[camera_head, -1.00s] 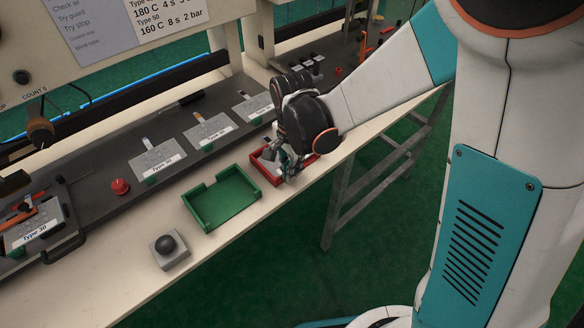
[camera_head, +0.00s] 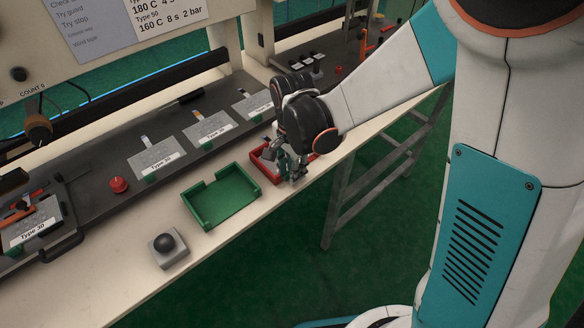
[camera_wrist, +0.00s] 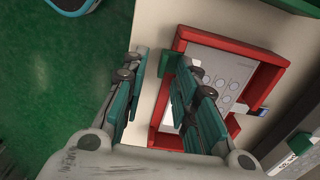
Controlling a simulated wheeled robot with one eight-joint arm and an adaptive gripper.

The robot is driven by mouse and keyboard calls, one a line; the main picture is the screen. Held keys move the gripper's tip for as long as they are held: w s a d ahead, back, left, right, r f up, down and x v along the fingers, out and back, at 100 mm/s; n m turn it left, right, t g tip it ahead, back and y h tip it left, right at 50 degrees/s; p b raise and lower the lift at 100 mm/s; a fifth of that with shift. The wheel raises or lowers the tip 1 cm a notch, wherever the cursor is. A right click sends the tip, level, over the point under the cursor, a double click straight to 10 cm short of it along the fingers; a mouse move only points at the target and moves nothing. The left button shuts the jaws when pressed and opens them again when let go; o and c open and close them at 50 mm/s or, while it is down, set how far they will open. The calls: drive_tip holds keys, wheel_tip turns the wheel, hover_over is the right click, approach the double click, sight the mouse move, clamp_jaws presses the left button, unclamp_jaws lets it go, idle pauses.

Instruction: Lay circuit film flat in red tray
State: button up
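The red tray (camera_head: 268,170) sits near the bench's front edge in the head view, partly hidden by my gripper (camera_head: 296,172). In the wrist view the red tray (camera_wrist: 262,52) holds a pale grey circuit film (camera_wrist: 232,72) with round marks. The film appears to lie flat inside the walls, with a dark and blue tab at the right side. My gripper (camera_wrist: 158,75) is open, with a gap between its fingers. One finger is over the bench outside the tray; the other covers the tray's left part, hiding some of the film. I cannot tell if it touches the tray.
A green tray (camera_head: 222,200) stands left of the red tray, with a grey box with a black knob (camera_head: 167,246) nearer the front edge. Several labelled plates and a red button (camera_head: 119,185) are on the dark panel behind.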

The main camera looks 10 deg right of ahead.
drive_tip(key=shift+r, duration=3.8)
